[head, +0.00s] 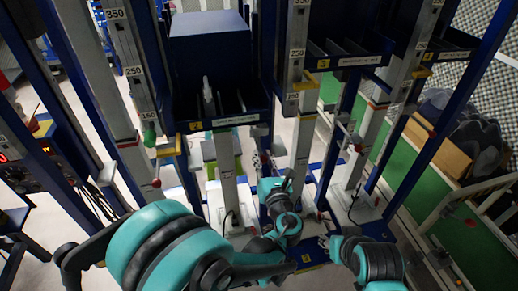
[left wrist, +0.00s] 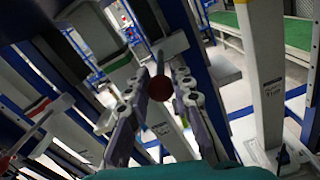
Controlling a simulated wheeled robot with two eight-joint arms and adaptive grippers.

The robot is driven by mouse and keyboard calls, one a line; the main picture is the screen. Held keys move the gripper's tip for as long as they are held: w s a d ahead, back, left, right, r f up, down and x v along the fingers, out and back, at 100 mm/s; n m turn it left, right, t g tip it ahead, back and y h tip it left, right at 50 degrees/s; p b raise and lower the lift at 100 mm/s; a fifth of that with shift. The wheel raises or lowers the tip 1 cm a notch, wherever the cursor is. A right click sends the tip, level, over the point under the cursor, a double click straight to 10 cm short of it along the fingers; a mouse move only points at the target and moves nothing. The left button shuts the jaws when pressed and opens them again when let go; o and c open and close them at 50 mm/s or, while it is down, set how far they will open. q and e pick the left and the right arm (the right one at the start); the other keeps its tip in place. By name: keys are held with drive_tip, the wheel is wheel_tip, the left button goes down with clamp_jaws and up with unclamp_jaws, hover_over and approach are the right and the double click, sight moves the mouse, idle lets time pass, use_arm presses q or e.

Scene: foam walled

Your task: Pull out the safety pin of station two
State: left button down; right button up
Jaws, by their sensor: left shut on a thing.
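A red ball knob (left wrist: 160,88), with a short rod behind it, sits between the two fingers of my left gripper (left wrist: 161,80) in the left wrist view. The gripper is shut on this safety pin. The rod points toward a pale block (left wrist: 172,46); I cannot tell whether it still sits in a hole. In the head view my left gripper (head: 272,168) is low in the middle, right of the white post under the shelf marked 2 (head: 222,122). The pin is hidden there by my wrist. My right gripper is not in view; only part of that arm shows at lower right.
Other red knobs show at the left post (head: 156,183) and the right post (head: 357,147). Blue uprights and numbered white posts stand close around my left arm. A green strip (head: 425,205) and a white rail (head: 470,200) lie to the right.

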use_arm(q)
drive_tip(key=v, duration=0.2)
drive_tip(key=shift+s+d, duration=0.1)
drive_tip(key=shift+s, duration=0.25)
drive_tip(key=c, duration=1.3)
unclamp_jaws()
drive_tip(key=shift+s, duration=0.1)
drive_tip(key=v, duration=1.2)
